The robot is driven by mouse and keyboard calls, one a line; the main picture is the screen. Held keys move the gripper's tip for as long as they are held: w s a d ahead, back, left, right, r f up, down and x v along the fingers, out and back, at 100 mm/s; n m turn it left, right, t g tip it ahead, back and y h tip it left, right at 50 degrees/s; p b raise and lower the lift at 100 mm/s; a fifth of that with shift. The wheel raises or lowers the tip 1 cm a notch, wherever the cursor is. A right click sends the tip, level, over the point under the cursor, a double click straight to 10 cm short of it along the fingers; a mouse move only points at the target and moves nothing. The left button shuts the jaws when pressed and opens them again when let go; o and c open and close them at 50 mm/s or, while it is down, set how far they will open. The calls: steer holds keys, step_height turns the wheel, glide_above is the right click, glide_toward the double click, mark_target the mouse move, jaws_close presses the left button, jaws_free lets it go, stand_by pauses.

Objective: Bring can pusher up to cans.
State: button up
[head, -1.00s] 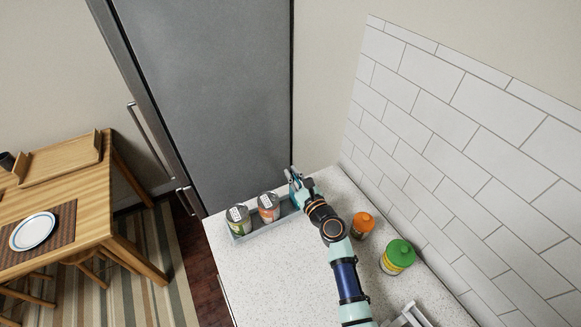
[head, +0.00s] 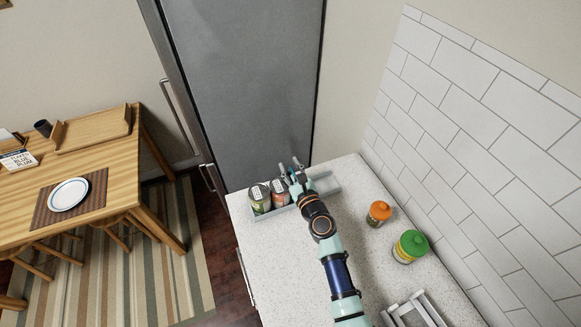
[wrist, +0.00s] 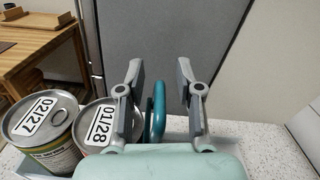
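Two cans stand side by side at the left of a narrow grey tray (head: 327,187): a green-labelled can (head: 260,199) and an orange-red can (head: 280,195). A gap shows at the right finger. In the head view my gripper (head: 291,170) is over the tray.
An orange-lidded jar (head: 379,213) and a green-lidded jar (head: 410,246) stand on the counter right of my arm. A white rack (head: 414,309) lies near the front. A fridge (head: 240,90) rises behind the tray; a tiled wall is at right. The tray's right end looks empty.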

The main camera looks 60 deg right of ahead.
steer(key=v, duration=1.2)
stand_by(0.3)
